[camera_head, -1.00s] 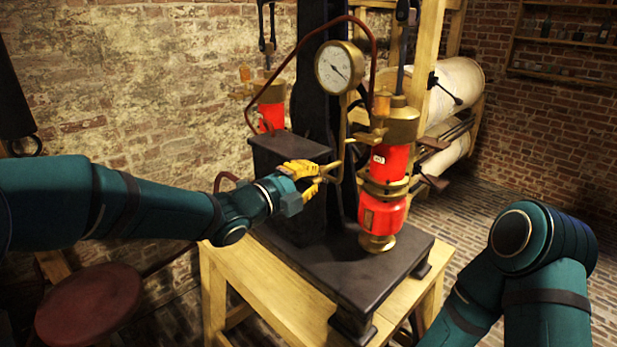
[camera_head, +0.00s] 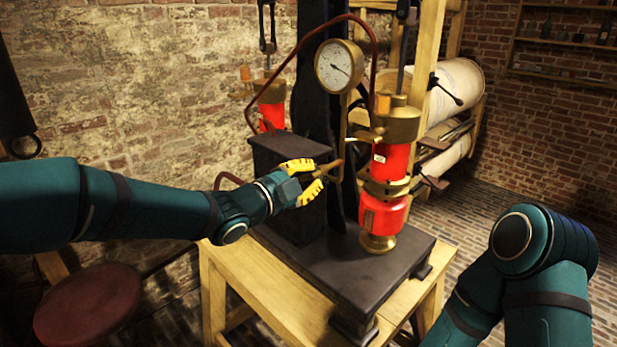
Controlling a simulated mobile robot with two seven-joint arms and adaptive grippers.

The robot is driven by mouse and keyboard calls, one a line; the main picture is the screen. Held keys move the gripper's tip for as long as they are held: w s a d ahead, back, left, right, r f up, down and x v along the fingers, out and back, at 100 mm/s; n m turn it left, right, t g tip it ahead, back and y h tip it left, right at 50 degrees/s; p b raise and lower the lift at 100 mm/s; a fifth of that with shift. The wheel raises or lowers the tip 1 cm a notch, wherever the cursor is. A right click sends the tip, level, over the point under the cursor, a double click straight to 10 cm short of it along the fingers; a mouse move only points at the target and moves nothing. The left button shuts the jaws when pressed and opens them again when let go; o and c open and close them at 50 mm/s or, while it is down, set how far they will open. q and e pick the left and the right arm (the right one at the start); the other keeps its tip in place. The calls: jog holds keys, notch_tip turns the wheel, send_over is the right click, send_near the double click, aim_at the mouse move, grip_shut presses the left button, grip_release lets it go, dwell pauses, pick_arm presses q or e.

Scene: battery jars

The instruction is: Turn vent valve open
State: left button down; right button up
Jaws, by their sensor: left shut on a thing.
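The pump stands on a black base plate (camera_head: 340,270), with a red and brass cylinder (camera_head: 385,205) at right and a round white gauge (camera_head: 339,66) on top. A small brass valve handle (camera_head: 332,169) sits low, left of the red cylinder and in front of the dark column. My left gripper (camera_head: 318,180), with yellow fingers, comes in from the left and is shut on this handle. The fingers hide part of the handle. The valve's inner position cannot be seen. My right arm shows at lower right; its gripper is out of view.
A second red cylinder (camera_head: 271,105) stands behind at left. A black box (camera_head: 290,150) is close behind my left gripper. A curved red-brown pipe (camera_head: 374,45) arches overhead. A wooden table (camera_head: 235,285) carries the pump. A round red stool (camera_head: 88,303) is at lower left.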

pick_arm(q)
jog(key=n+p, duration=0.1)
jog(key=n, duration=0.4)
jog(key=shift+r+n, duration=0.1)
jog(key=shift+n, duration=0.3)
jog(key=n+p, duration=0.2)
jog(key=n, duration=0.2)
jog(key=shift+n, duration=0.3)
jog(key=shift+n+p, duration=0.35)
jog(key=shift+n, duration=0.35)
jog(key=c, duration=1)
grip_release()
jog(key=shift+d, duration=0.1)
jog(key=shift+c, duration=0.2)
